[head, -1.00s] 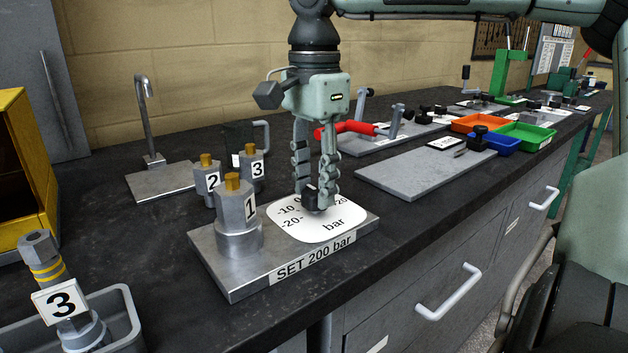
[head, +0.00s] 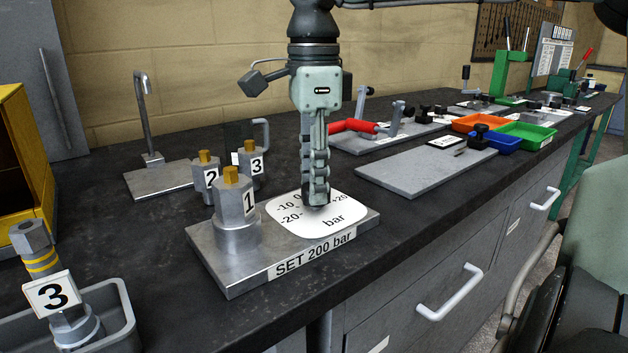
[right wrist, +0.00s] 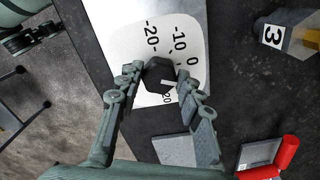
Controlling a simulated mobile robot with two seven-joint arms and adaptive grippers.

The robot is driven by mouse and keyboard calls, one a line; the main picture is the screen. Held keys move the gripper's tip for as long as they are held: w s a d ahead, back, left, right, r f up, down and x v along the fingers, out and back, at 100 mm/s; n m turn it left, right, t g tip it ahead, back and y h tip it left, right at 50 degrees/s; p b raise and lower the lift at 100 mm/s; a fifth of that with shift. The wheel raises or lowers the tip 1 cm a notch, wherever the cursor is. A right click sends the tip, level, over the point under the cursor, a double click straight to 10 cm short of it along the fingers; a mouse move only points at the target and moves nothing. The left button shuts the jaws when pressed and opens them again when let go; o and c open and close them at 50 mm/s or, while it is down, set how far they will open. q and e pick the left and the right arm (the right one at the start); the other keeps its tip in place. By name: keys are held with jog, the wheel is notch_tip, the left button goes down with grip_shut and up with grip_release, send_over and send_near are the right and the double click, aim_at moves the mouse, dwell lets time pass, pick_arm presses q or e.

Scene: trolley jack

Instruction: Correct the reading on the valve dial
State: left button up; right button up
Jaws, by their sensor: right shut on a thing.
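The valve dial is a white rounded plate (head: 345,207) marked -20, -10, 0, 20 and "bar", on a metal block labelled "SET 200 bar" (head: 312,255). A black knob (right wrist: 158,72) with a short white pointer line stands on the dial. In the right wrist view the pointer slants toward the right finger, between the 0 and the 20; its exact reading is partly hidden. My right gripper (head: 316,200) points straight down over the dial, shut on the knob; it also shows in the right wrist view (right wrist: 160,82). My left gripper is not in view.
Hex valve 1 (head: 236,215) stands close left of the dial on the same block, with valves 2 (head: 205,172) and 3 (head: 250,166) behind. A grey tray (head: 115,300) holds another part labelled 3.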

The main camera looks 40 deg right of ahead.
jog(key=shift+m, duration=0.8)
jog(key=shift+m+b, duration=0.45)
jog(key=shift+m, duration=0.65)
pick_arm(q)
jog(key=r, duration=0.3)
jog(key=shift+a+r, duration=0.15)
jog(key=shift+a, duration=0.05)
pick_arm(e)
jog(key=shift+w, duration=0.1)
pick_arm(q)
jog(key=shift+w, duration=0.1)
pick_arm(e)
jog(key=o, duration=1.2)
jog(key=shift+c, duration=0.2)
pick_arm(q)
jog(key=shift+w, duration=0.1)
pick_arm(e)
notch_tip(320, 180, up, 12)
